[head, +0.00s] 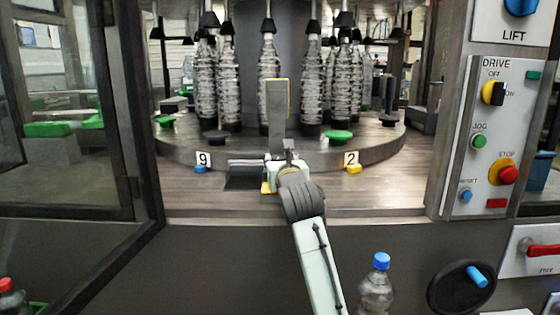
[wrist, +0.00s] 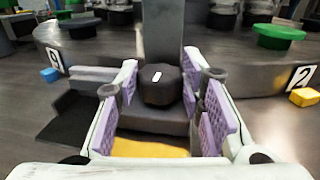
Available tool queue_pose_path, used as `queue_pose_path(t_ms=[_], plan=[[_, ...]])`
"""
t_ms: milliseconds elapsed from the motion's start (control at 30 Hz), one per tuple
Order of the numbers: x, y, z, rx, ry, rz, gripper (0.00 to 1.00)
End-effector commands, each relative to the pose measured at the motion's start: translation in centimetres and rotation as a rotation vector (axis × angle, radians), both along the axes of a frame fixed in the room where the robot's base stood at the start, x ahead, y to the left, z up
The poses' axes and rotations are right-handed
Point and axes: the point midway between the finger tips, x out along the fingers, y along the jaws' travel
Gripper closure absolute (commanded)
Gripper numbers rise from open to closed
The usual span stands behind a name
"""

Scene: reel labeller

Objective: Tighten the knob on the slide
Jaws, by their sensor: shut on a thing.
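The knob (wrist: 161,86) is dark and many-sided, with a small white mark on its front, in the middle of the wrist view. It sits at the foot of an upright grey plate (wrist: 162,32), which shows in the head view (head: 277,105) with a yellow top edge. The plate and its dark block (wrist: 150,121) appear to form the slide. My gripper (wrist: 160,95) reaches in from the front, its purple-padded fingers on both sides of the knob and shut on it. In the head view my gripper (head: 286,172) hides the knob.
Number plates 9 (head: 203,159) and 2 (head: 351,158) flank the slide, with a blue block (head: 200,169) and a yellow block (head: 354,169). Behind is a round table (head: 375,140) with several bottles. A control panel (head: 497,135) stands right, an open door frame (head: 125,110) left.

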Motion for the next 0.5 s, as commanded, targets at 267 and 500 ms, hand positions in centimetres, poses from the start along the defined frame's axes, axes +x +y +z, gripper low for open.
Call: queue_pose_path(t_ms=[267,500], plan=[[-0.04,0.59,0.07,-0.003,-0.001,-0.201,0.93],[0.06,1.05,0.32,-0.002,-0.001,-0.428,0.93]])
